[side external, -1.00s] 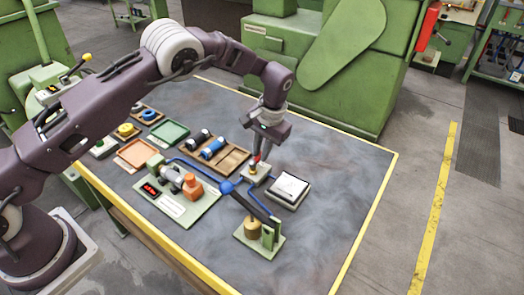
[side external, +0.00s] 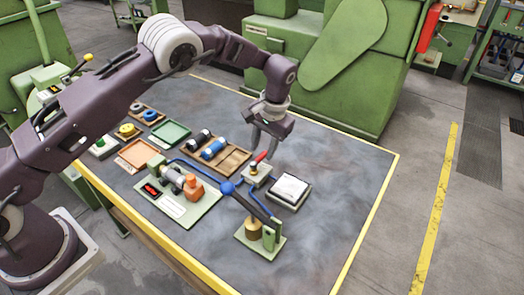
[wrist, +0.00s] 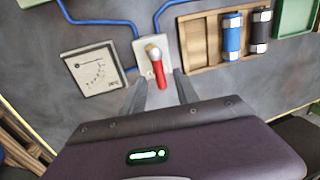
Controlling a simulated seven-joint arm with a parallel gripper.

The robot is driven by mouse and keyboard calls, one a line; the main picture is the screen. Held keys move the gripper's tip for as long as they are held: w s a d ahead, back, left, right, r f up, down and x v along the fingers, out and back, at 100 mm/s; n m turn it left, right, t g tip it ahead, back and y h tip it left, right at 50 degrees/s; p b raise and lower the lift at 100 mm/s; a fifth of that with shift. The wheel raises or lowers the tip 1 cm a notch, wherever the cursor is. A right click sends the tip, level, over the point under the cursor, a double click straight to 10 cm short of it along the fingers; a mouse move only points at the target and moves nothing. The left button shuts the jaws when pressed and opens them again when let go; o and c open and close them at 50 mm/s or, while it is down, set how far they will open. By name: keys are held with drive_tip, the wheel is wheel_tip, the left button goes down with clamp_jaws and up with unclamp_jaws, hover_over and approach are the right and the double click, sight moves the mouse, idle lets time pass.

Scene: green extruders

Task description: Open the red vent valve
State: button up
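The vent valve has a red lever (side external: 262,157) on a pale block (side external: 256,176). The lever slants up to the right in the side view. In the wrist view the red lever (wrist: 159,74) extends from a brass and white hub (wrist: 152,52), pointing toward my gripper. My gripper (side external: 263,150) is close above the valve, its fingers spread. In the wrist view my gripper (wrist: 161,77) is open, one finger on each side of the lever's end, with visible gaps. I cannot tell their exact height above the lever.
A square gauge (wrist: 92,70) sits beside the valve. Blue tubing (wrist: 100,21) runs to the block. A wooden tray (side external: 232,163) holds blue and black cylinders. A lever fixture (side external: 252,230) stands in front. The table's right side is clear.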

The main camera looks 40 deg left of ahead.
drive_tip(key=r, duration=0.2)
drive_tip(key=d+r, duration=0.1)
drive_tip(key=r, duration=0.2)
drive_tip(key=shift+r, duration=0.1)
drive_tip(key=s+a+r+t+h, duration=0.1)
drive_tip(key=s+a+r, duration=0.2)
drive_tip(key=s+r, duration=0.65)
drive_tip(key=s+a+r+t+h, duration=0.15)
drive_tip(key=s+r, duration=0.45)
drive_tip(key=r, duration=0.6)
drive_tip(key=s+a+f+t, duration=0.1)
drive_tip(key=s+a+t, duration=0.1)
drive_tip(key=s, duration=1.9)
drive_tip(key=shift+f+t, duration=0.2)
drive_tip(key=shift+t, duration=0.35)
